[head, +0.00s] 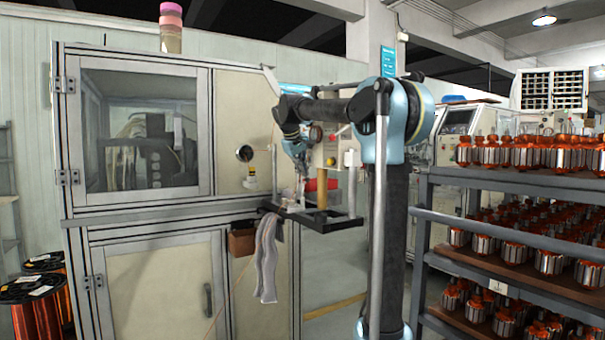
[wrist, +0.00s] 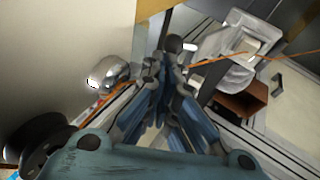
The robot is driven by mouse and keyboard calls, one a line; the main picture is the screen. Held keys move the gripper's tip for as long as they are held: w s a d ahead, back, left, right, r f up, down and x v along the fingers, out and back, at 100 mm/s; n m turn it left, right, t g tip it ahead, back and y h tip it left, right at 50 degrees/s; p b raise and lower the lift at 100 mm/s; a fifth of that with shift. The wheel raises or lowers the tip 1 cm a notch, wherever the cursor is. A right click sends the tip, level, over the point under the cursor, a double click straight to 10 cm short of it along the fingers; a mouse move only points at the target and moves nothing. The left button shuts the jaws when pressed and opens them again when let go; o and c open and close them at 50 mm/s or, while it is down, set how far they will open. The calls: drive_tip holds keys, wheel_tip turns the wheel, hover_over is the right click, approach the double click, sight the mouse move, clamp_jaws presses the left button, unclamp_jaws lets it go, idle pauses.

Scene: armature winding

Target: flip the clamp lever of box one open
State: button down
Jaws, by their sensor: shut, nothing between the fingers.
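My gripper (head: 303,182) reaches down in front of the grey-framed winding machine, above the black-edged shelf (head: 330,225). In the wrist view its fingers (wrist: 163,68) are shut and empty. A shiny rounded metal part (wrist: 108,76) lies to the left of the fingers. A dark rounded piece (wrist: 174,44) and a small white tip (wrist: 189,47) show just beyond the fingertips. I cannot tell whether these belong to the clamp lever of box one or whether the fingers touch them. No lever is clearly readable in the head view.
A grey cloth (head: 266,258) hangs beside a brown open box (head: 242,240) on the machine front; the box shows in the wrist view (wrist: 240,105). An orange wire (wrist: 215,62) crosses near the fingers. A rack of armatures (head: 520,205) stands right; copper spools (head: 38,310) stand left.

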drive_tip(key=shift+s+a, duration=0.1)
drive_tip(key=shift+a, duration=0.1)
drive_tip(key=shift+s+a, duration=0.25)
drive_tip(key=shift+a, duration=0.25)
drive_tip(key=w+r+v, duration=0.1)
drive_tip(key=w+v, duration=0.1)
drive_tip(key=v, duration=1)
drive_tip(key=shift+w+a+r, duration=0.2)
drive_tip(key=shift+a+r, duration=0.1)
drive_tip(key=shift+a, duration=0.15)
